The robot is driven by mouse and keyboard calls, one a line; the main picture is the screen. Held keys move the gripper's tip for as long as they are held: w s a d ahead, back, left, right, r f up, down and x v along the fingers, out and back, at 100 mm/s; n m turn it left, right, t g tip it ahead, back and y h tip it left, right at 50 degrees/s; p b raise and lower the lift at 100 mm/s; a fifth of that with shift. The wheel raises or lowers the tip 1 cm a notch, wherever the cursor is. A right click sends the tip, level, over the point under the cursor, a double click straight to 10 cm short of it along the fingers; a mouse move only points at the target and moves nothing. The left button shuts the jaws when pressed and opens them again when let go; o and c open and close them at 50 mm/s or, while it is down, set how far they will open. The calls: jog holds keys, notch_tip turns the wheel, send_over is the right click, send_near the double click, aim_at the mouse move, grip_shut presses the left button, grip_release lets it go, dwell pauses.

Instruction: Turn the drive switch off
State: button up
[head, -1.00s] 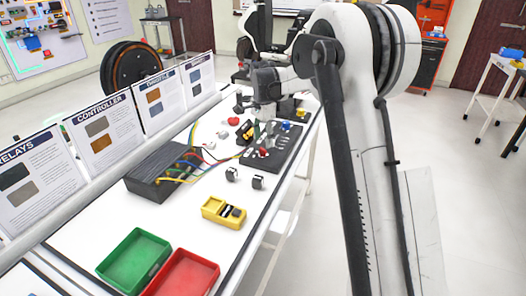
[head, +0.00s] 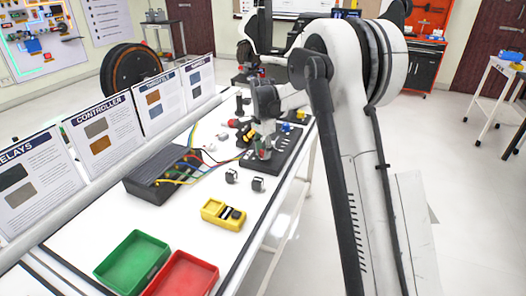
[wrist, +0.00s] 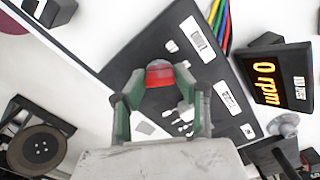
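The black control panel (wrist: 130,50) fills the middle of the wrist view, with white labels and several small pale switches (wrist: 182,125) on it. A round red knob or button (wrist: 159,75) stands on it. I cannot tell which part is the drive switch. My gripper (wrist: 158,80) is open, with its green-sided fingers apart on either side of the red part; contact cannot be told. A display (wrist: 270,82) beside the panel reads "0 rpm".
A black box with coloured wires (head: 160,178), a yellow meter (head: 223,213), a green tray (head: 132,262) and a red tray (head: 183,277) are on the white bench. Upright information boards (head: 103,130) line its left edge. Small loose parts lie near the panel.

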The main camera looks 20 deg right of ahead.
jog(key=shift+c, duration=0.7)
jog(key=shift+n, duration=0.3)
jog(key=n, duration=0.4)
jog(key=shift+n, duration=0.4)
jog(key=n, duration=0.6)
jog(key=shift+n, duration=0.4)
jog(key=o, duration=1.1)
jog(key=shift+r, duration=0.1)
